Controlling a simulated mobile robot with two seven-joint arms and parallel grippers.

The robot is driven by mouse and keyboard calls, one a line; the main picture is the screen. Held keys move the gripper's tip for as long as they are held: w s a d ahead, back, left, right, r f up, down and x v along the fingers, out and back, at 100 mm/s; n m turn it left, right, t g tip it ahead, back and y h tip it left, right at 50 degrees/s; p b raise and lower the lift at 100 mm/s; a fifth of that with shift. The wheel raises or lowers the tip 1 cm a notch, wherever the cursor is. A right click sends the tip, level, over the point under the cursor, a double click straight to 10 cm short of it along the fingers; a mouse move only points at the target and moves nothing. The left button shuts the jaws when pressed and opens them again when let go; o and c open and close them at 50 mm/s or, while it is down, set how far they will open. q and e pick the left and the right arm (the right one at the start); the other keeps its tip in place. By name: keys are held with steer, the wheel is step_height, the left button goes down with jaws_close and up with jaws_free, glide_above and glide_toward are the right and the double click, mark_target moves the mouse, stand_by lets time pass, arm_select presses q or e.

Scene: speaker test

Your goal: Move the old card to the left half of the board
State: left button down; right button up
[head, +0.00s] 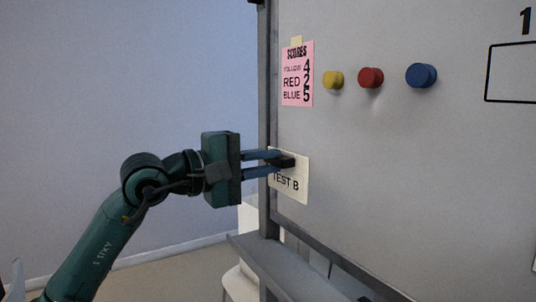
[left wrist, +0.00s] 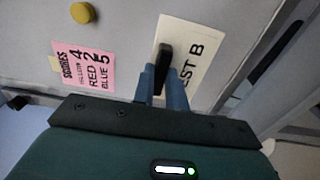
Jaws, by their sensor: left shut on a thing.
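A cream card (head: 293,182) reading "TEST B" is at the lower left edge of the whiteboard (head: 400,160). A black block (head: 286,162), like a magnet or handle, is on its upper part. My left gripper (head: 279,163) reaches in from the left and is shut on this block. The fingers hide part of the card. In the left wrist view the card (left wrist: 197,55) shows beside the black block (left wrist: 164,60), between the blue fingers (left wrist: 163,82). Whether the card touches the board I cannot tell. My right gripper is not in view.
A pink "SCORES" sheet (head: 297,75) hangs above the card. Yellow (head: 333,80), red (head: 371,77) and blue (head: 422,75) round magnets are in a row to its right. A drawn box (head: 512,72) under "1" is at the upper right. The board's middle below the magnets is bare. A grey ledge (head: 300,272) runs below.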

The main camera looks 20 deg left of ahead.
mark_target(287, 157)
arm_select(q)
steer(key=shift+w, duration=0.15)
steer(key=shift+p+x, duration=0.75)
steer(key=shift+x, duration=0.05)
steer(key=shift+p+x, duration=0.75)
steer(key=shift+x, duration=2.2)
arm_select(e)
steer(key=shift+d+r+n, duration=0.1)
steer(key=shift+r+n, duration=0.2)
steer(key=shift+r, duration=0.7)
arm_select(q)
steer(key=shift+w+d, duration=0.35)
steer(key=shift+w, duration=0.05)
steer(key=c, duration=1.3)
jaws_free()
steer(key=shift+c, duration=0.2)
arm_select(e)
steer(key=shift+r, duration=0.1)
arm_select(q)
steer(key=shift+o, duration=0.4)
